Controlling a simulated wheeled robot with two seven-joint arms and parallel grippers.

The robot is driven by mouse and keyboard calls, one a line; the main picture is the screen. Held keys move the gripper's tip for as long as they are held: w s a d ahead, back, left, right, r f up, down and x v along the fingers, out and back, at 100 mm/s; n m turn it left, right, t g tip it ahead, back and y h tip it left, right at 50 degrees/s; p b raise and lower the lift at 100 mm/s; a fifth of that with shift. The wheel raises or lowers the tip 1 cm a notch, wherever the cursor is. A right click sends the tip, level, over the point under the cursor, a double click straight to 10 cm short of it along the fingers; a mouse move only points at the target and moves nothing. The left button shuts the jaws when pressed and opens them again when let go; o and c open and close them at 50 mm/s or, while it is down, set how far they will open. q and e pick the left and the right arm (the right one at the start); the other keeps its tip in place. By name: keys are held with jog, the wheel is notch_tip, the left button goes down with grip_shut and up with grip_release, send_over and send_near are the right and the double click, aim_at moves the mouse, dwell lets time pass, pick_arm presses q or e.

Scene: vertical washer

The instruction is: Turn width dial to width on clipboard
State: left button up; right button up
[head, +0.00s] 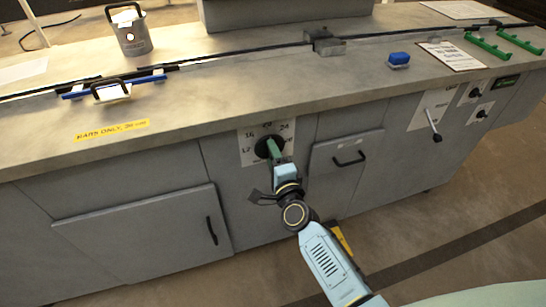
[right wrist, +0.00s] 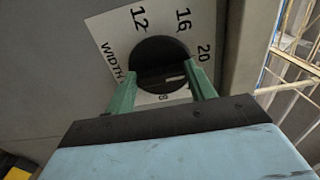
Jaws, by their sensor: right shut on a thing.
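The width dial is a round black knob (head: 266,146) on a white plate (head: 246,151) on the washer's front. In the right wrist view the knob (right wrist: 158,56) has a short white mark low on its right side. The plate there reads WIDTH, with 12, 16 and 20 around the knob and an 8 partly hidden below. My right gripper (right wrist: 162,84) has its green fingers on both sides of the knob, shut on it; it also shows in the head view (head: 275,149). The clipboard (head: 452,55) lies on the counter at the right, its writing too small to read. My left gripper is not in view.
A cabinet door with a black handle (head: 349,158) is right of the dial. A lever (head: 433,126) and two small knobs (head: 476,92) are farther right. A blue block (head: 398,59), green holders (head: 500,47) and a grey canister (head: 131,34) stand on the counter.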

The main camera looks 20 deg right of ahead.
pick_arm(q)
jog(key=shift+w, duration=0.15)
pick_arm(e)
jog(key=o, duration=1)
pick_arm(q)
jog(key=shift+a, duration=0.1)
pick_arm(e)
jog(key=shift+s, duration=0.1)
pick_arm(q)
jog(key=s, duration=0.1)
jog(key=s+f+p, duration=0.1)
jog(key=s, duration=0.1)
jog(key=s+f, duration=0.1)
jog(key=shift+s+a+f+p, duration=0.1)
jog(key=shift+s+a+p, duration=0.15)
jog(key=shift+p, duration=0.15)
pick_arm(e)
jog(key=s, duration=1.3)
jog(key=shift+s+d, duration=0.1)
jog(key=shift+d, duration=0.1)
